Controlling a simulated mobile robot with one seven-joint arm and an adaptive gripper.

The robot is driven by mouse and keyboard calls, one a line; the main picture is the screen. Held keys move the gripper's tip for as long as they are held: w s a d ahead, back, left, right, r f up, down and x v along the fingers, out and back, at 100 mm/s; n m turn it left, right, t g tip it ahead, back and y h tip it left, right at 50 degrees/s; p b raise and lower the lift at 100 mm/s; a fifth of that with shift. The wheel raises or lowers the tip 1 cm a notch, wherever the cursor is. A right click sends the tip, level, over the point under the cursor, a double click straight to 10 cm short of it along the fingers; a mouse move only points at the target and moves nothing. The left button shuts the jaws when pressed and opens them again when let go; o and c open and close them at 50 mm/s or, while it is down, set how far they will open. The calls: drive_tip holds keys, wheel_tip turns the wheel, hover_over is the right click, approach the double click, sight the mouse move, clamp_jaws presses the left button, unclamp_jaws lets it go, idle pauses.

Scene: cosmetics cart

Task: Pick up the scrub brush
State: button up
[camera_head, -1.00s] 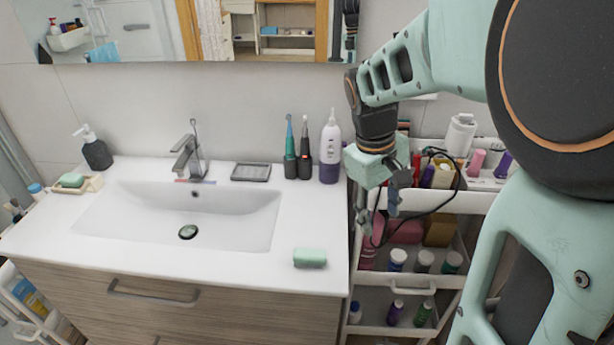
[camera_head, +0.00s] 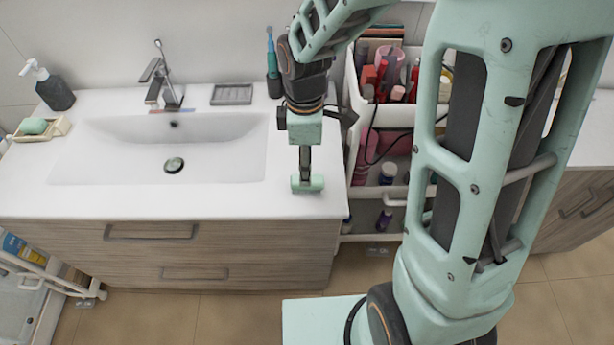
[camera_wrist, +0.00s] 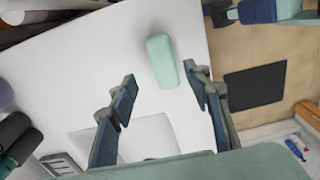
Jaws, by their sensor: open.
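The scrub brush is a small mint-green block (camera_head: 308,185) on the white countertop (camera_head: 230,204), near its right front corner. In the wrist view the scrub brush (camera_wrist: 163,62) lies ahead of the fingers, with its near end between the two fingertips. My gripper (camera_head: 305,168) points down over it in the head view. In the wrist view my gripper (camera_wrist: 160,80) is open, with one finger on each side of the brush's near end. I cannot tell whether a finger touches it. The brush's underside is hidden.
The sink basin (camera_head: 90,165) and faucet (camera_head: 160,80) are to the left. A green soap (camera_head: 33,126) lies in a dish at the far left. A crowded white cart (camera_head: 395,115) stands close on the right. The counter's front edge is near the brush.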

sight(317, 180)
drive_tip(key=f, duration=0.5)
drive_tip(key=shift+s+d, duration=0.2)
drive_tip(key=shift+s, duration=0.15)
clamp_jaws()
